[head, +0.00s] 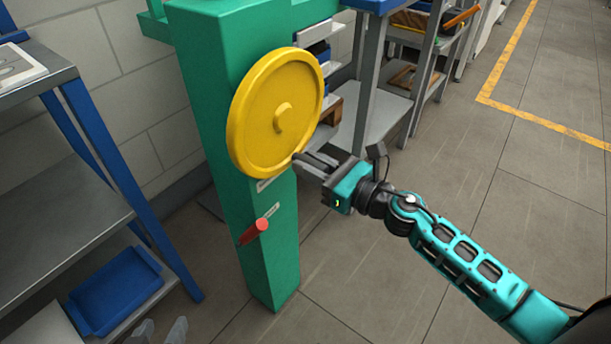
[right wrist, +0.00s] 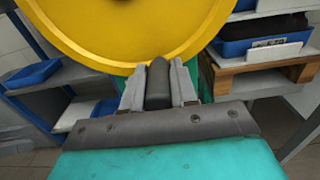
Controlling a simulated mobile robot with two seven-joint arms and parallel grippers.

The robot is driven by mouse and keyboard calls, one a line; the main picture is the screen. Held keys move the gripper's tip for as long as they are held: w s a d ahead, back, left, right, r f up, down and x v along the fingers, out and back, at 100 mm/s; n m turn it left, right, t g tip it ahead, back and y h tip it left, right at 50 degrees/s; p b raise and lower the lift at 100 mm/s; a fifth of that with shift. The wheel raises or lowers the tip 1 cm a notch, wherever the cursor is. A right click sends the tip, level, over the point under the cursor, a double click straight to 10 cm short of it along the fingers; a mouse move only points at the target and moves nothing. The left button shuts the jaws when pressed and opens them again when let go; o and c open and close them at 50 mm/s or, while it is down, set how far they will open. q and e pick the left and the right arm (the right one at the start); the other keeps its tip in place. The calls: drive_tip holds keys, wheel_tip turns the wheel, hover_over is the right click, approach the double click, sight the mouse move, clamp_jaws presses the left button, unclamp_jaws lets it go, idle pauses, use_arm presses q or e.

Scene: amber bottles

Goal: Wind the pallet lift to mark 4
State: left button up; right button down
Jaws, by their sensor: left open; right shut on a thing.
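A large yellow handwheel (head: 262,92) with a raised hub is mounted on the green column (head: 217,70). My right gripper (head: 308,163) is at the wheel's lower right edge, shut on a dark crank handle. In the right wrist view the dark handle (right wrist: 158,84) stands between the two grey fingers, below the yellow rim (right wrist: 135,55). A red lever (head: 254,231) sticks out of the column below the wheel, beside a small pale label (head: 272,210). No mark number is readable. My left gripper (head: 161,333) shows only as two separated grey fingertips at the bottom edge; it is open.
A blue-legged metal shelf (head: 60,205) with a blue tray (head: 116,291) stands at left. More shelving (head: 372,125) stands behind the column, close to the wheel's right. The floor (head: 480,200) at right is open, with a yellow line.

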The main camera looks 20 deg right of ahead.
drive_tip(key=shift+w+d+r, duration=0.2)
drive_tip(key=shift+w+d, duration=0.2)
drive_tip(key=shift+d, duration=0.15)
use_arm(q)
drive_tip(key=shift+w+d, duration=0.35)
drive_tip(key=shift+d, duration=0.15)
use_arm(e)
drive_tip(key=shift+w+d+r, duration=0.1)
drive_tip(key=shift+d+r, duration=0.05)
drive_tip(key=shift+d, duration=0.05)
drive_tip(key=c, duration=0.9)
unclamp_jaws()
use_arm(q)
drive_tip(key=shift+a+f, duration=0.1)
use_arm(e)
drive_tip(key=shift+s+d+b, duration=0.1)
drive_tip(key=shift+s+b, duration=0.2)
use_arm(q)
drive_tip(key=shift+d+f+b, duration=0.25)
drive_tip(key=shift+b, duration=0.3)
use_arm(e)
drive_tip(key=v, duration=1.2)
drive_tip(key=shift+s, duration=0.2)
